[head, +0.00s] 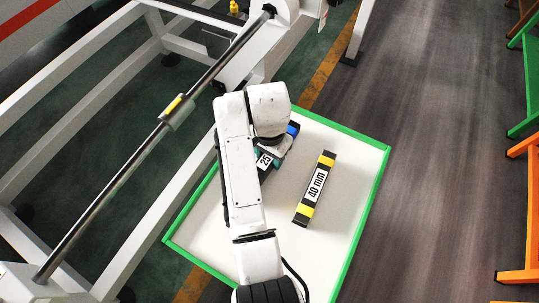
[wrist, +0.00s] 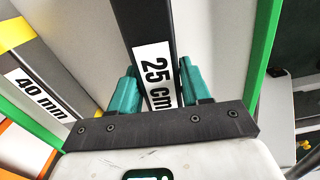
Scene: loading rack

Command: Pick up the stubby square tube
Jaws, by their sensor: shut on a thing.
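A dark square tube (head: 265,160) with a white "25 cm" label and a blue band near its far end lies on the white tabletop, partly hidden under my arm in the head view. In the wrist view the tube (wrist: 152,22) runs between my two teal fingers, with its near end hidden by the gripper body. My gripper (wrist: 158,82) is shut on this tube, one finger on each side. I cannot tell whether the tube is lifted off the top.
A second black tube (head: 316,188) with yellow bands and a "40 mm" label lies to the right on the green-edged white table (head: 345,225). A white rack frame with a metal bar (head: 120,175) stands to the left. Orange and green frames (head: 525,190) stand far right.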

